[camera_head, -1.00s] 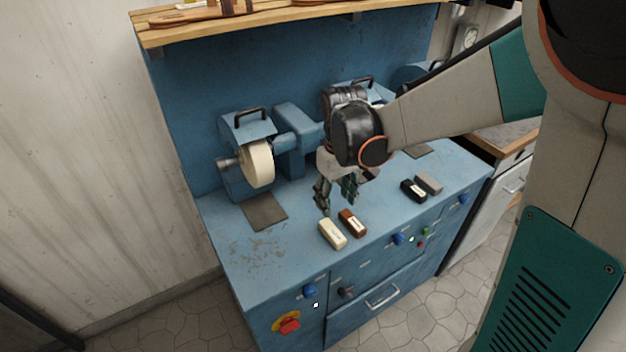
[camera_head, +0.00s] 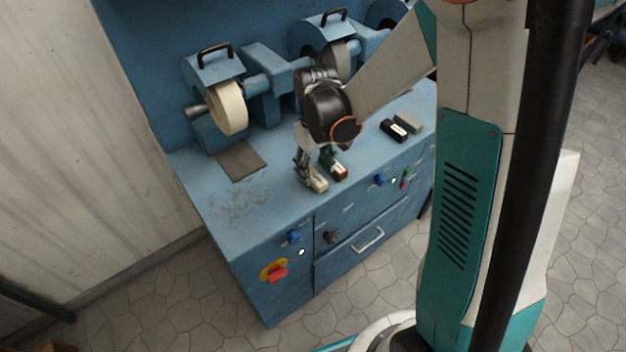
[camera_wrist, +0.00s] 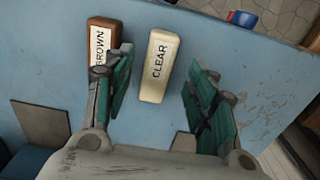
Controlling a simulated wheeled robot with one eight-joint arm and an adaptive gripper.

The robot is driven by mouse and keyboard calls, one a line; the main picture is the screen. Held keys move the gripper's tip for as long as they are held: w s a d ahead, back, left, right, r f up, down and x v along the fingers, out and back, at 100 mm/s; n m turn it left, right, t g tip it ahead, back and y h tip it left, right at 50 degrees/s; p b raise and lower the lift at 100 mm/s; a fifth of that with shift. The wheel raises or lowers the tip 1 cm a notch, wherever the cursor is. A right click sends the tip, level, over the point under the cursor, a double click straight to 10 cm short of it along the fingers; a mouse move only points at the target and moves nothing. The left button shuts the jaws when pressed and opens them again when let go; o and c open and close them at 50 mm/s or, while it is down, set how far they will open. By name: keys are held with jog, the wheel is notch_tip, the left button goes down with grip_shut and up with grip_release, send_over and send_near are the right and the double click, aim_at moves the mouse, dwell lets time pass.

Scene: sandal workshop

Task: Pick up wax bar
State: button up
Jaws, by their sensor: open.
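A cream wax bar (camera_head: 320,184) marked CLEAR lies near the front edge of the blue bench top. It shows whole in the wrist view (camera_wrist: 159,66). A brown wax bar (camera_head: 341,173) lies close beside it; in the wrist view the brown bar (camera_wrist: 104,37) is partly covered by one finger. My gripper (camera_head: 314,168) is low over the bench. In the wrist view my gripper (camera_wrist: 160,92) is open, with the cream bar lying between the lines of its two green-padded fingers. Whether a finger touches either bar cannot be told.
A black bar (camera_head: 394,131) and a grey bar (camera_head: 408,122) lie to the right on the bench. A polishing wheel (camera_head: 229,109) and machine housings stand behind my gripper. A dark pad (camera_head: 241,160) lies at left. The left front bench top is clear.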

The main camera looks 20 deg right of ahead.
aim_at(315, 177)
notch_tip(315, 177, down, 3)
jog(key=shift+d+f+b, duration=0.1)
jog(key=shift+b, duration=0.4)
jog(key=c, duration=1.1)
jog(key=shift+c, duration=0.2)
